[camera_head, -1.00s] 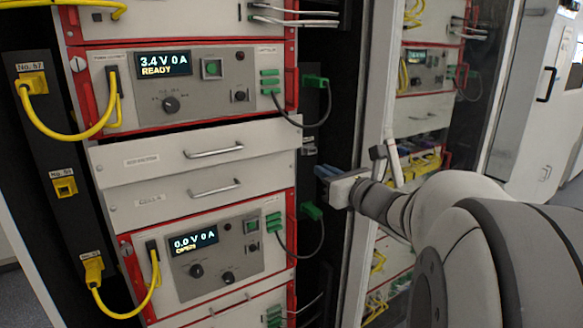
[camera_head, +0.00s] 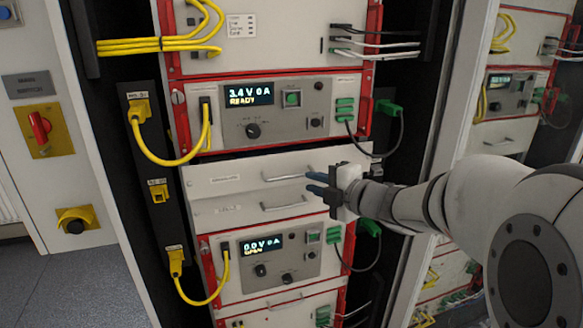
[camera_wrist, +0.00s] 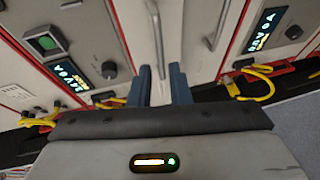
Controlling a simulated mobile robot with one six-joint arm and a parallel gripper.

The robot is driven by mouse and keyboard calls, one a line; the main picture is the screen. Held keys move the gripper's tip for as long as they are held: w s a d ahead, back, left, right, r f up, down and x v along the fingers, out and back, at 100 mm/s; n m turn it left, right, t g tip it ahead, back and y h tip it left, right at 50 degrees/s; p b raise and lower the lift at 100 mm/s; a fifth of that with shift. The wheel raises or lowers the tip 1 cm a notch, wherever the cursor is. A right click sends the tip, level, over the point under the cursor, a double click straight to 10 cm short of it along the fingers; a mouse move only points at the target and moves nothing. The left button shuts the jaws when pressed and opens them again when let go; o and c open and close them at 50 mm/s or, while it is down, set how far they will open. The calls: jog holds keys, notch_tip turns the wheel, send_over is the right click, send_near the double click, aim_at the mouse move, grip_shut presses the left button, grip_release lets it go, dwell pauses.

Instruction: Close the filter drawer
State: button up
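Two pale drawers lie between two cycler units. The upper drawer (camera_head: 222,182) has a bar handle (camera_head: 288,174) and seems to stand out a little from the rack. Its label is too blurred to read, so I cannot confirm that it is the filter drawer. The lower drawer (camera_head: 230,211) has its own handle (camera_head: 284,203). My gripper (camera_head: 316,183) is at the right end of the drawers, near the upper handle. Its two blue fingers are apart, with nothing visibly held. In the wrist view a handle (camera_wrist: 155,35) lies just ahead of the fingers (camera_wrist: 162,86); contact is unclear.
The upper unit's display (camera_head: 248,94) reads 3.4 V 0 A, READY; the lower display (camera_head: 262,244) reads 0.0 V 0 A. Yellow cables (camera_head: 164,160) hang at the left, green-plugged cables (camera_head: 390,108) at the right. A red switch (camera_head: 41,127) is on the left wall.

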aim_at(295, 177)
jog(key=p+x, duration=0.1)
jog(key=x, duration=0.6)
jog(key=shift+w+a+f, duration=0.1)
jog(key=shift+w+a, duration=0.15)
jog(key=shift+a, duration=0.05)
jog(key=shift+c, duration=0.4)
grip_shut()
